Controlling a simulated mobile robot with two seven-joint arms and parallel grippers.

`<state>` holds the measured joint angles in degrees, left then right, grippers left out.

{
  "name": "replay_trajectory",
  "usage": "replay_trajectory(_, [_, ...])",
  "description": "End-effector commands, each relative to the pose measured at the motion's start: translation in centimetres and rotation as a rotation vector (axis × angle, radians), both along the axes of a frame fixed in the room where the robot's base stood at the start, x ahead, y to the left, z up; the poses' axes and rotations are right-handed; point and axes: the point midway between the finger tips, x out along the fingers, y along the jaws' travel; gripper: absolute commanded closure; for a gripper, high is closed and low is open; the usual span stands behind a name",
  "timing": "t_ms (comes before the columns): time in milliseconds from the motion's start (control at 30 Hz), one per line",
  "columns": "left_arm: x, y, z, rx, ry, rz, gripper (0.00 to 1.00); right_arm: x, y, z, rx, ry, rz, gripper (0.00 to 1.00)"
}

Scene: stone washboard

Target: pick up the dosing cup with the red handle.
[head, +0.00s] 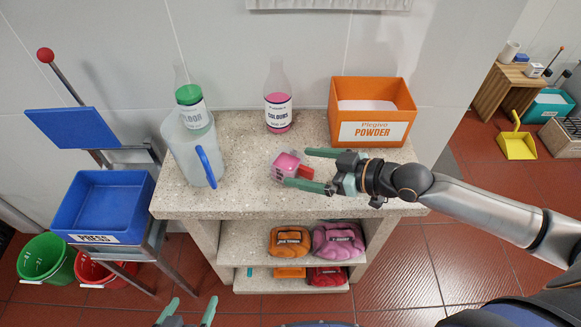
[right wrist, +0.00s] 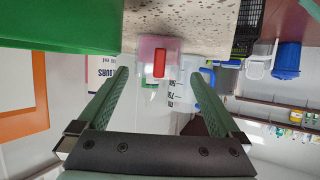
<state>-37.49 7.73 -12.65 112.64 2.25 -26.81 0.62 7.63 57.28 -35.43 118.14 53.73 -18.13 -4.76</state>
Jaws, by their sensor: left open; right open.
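The pink dosing cup (head: 284,166) sits on the speckled stone top, its red handle (head: 306,174) pointing right toward my right arm. My right gripper (head: 300,168) is open, its green fingers reaching left on the far and near sides of the handle. It does not grip the cup. In the right wrist view the cup (right wrist: 147,47) and red handle (right wrist: 160,63) appear centred between the two open fingertips (right wrist: 160,73). Exact depth between fingers and cup is hard to tell. My left gripper (head: 187,308) is open and empty at the bottom edge, away from the top.
The stone top (head: 245,190) also holds a clear jug (head: 185,150) with blue handle, a green-filled bottle (head: 190,95), a pink-filled bottle (head: 278,110) and an orange powder box (head: 372,132). A blue tray (head: 100,205) stands left. The front of the top is mostly clear.

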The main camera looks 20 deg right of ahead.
Motion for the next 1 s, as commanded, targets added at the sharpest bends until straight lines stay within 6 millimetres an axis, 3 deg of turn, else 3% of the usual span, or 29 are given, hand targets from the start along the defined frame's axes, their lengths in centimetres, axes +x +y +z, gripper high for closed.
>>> replay_trajectory(300, [0.3, -0.2, -0.1, -0.002, -0.004, -0.003, 0.00, 2.9, 2.3, -1.6, 0.004, -0.002, -0.001, 0.00])
replay_trajectory(633, [0.3, -0.2, -0.1, -0.001, -0.004, -0.005, 0.00, 3.1, 2.7, -1.8, 0.001, 0.001, 0.000, 0.00])
replay_trajectory(1000, [0.2, -0.2, -0.1, -0.001, -0.003, -0.005, 0.00, 3.1, 2.6, -1.8, 0.001, -0.001, 0.000, 0.42])
